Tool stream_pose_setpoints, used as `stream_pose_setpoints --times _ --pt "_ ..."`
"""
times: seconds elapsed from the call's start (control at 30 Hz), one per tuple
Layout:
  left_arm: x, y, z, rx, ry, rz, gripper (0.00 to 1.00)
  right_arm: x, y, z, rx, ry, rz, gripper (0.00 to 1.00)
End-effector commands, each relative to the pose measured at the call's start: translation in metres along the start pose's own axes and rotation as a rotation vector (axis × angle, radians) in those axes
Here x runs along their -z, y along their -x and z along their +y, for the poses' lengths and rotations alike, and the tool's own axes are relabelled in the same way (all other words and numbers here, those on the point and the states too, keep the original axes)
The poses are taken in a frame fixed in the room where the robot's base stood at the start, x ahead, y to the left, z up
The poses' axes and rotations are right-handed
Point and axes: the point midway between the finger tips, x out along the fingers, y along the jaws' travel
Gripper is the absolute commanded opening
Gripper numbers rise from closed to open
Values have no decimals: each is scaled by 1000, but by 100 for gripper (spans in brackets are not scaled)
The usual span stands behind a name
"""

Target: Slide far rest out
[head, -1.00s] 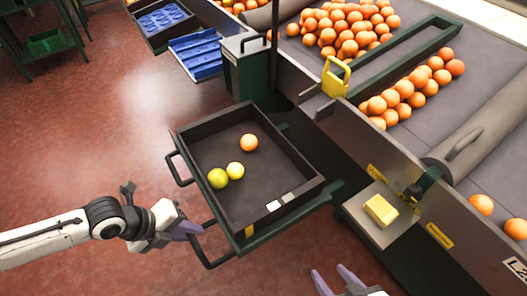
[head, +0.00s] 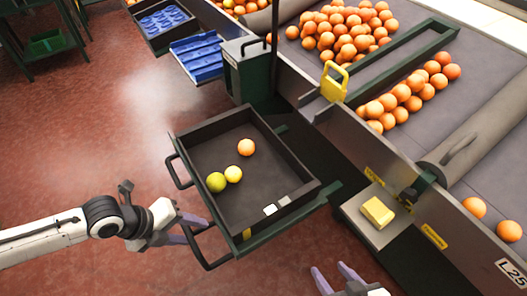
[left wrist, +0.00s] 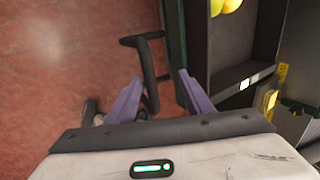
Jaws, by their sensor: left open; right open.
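A black tray (head: 270,155) rests on a dark green frame (head: 290,222) beside the conveyor. A black loop handle (head: 207,262) sticks out at the frame's near left end. A second black handle (head: 177,171) is on the tray's left side. My left gripper (head: 194,228) is open at the near handle. In the left wrist view, the handle's bar (left wrist: 150,78) lies between the two spread purple fingers of my left gripper (left wrist: 157,95). I cannot tell whether they touch it. My right gripper (head: 335,280) is open and empty at the bottom edge.
A yellow block (head: 377,211) lies on a small metal plate (head: 366,228) at the conveyor's side. A blue tray (head: 197,53) stands further back. The red floor (head: 80,150) at left is clear.

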Motion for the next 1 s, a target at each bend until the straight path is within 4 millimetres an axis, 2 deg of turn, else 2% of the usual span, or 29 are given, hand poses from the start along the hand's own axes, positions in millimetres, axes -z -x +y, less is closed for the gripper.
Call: stream_pose_setpoints --times 0.03,0.27,0.53,1.0 --pt "0 8 -4 0 0 0 47 6 6 -1 0 0 0 47" --pt "0 24 -13 1 0 0 47 19 19 -2 0 0 0 47" --pt "0 38 -21 1 0 0 47 18 18 -2 1 0 2 47" --pt "0 40 -22 0 0 0 47 16 17 -3 1 0 -2 47"
